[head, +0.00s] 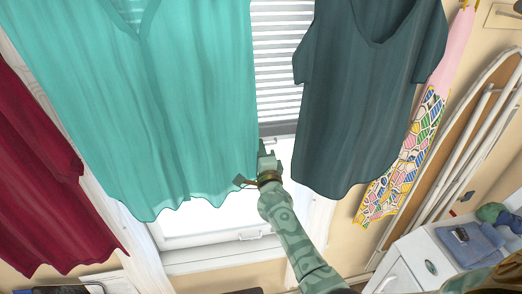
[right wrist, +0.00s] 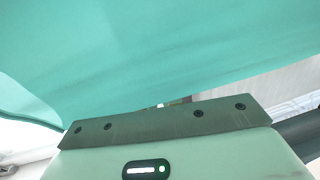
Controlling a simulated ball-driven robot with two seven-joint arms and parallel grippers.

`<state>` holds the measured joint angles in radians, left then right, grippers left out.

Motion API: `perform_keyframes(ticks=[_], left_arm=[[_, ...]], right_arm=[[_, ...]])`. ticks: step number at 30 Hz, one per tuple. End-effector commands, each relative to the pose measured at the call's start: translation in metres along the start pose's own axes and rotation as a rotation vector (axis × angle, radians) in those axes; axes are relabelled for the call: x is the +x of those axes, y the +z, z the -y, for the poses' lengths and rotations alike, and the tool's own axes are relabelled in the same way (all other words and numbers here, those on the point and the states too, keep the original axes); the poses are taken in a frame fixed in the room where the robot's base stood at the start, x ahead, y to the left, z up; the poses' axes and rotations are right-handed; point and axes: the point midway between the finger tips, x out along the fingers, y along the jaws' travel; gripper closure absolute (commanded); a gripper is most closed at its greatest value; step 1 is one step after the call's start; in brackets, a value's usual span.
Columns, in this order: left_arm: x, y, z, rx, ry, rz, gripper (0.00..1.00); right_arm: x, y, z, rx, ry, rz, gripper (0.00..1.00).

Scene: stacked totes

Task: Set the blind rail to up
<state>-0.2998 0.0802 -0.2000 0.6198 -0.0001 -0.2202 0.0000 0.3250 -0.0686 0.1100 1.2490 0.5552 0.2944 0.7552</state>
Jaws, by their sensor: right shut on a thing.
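The blind (head: 277,60) hangs partly lowered in the window, between a turquoise top and a dark teal top. Its grey bottom rail (head: 280,128) shows just right of the turquoise top's edge, about midway down the window. My right gripper (head: 263,150) is at the rail's visible left part and is shut on it. The turquoise top hides the rest of the rail and part of the grip. In the right wrist view turquoise cloth covers most of the picture, and the fingertips barely show. My left gripper is not in view.
The turquoise top (head: 190,100) hangs right beside my right gripper. The dark teal top (head: 355,100) hangs to its right, a red garment (head: 40,170) at far left. An ironing board (head: 450,150) and a white cabinet (head: 420,260) stand at right.

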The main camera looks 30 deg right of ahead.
Motion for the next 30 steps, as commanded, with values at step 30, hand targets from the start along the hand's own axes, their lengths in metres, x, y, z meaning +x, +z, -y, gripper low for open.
perform_keyframes(ticks=[30], left_arm=[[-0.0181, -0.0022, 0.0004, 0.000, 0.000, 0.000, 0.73]], right_arm=[[0.0008, 0.0000, 0.0176, 0.000, 0.000, 0.000, 0.71]])
